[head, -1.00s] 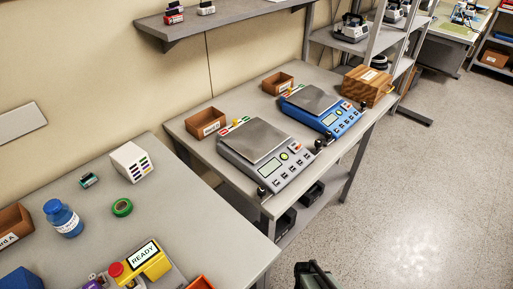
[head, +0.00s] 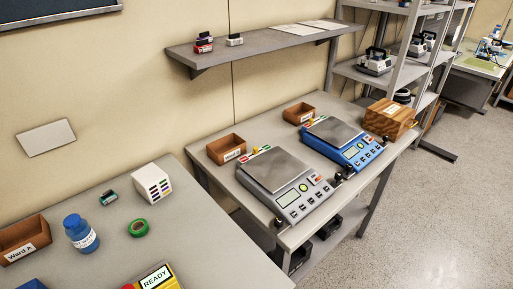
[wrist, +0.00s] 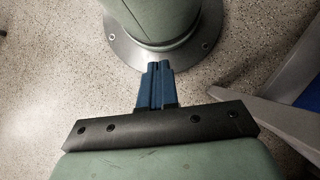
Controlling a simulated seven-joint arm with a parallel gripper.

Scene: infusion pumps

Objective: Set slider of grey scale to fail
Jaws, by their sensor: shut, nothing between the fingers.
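The grey scale (head: 283,190) stands on the bench in the middle of the head view, with a flat metal pan, a green-lit display and several buttons in front. The strip's marks are too small to read, so I cannot tell the slider's setting. My gripper (wrist: 157,70) shows only in the wrist view, with its blue fingers together and empty above the floor, away from the scale.
A blue scale (head: 345,146) stands right of the grey one. Brown bins (head: 226,149) sit behind, and a wooden box (head: 389,118) is at the right end. A wall shelf (head: 265,48) hangs above. The left table (head: 185,225) holds a blue bottle, green tape and a white box.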

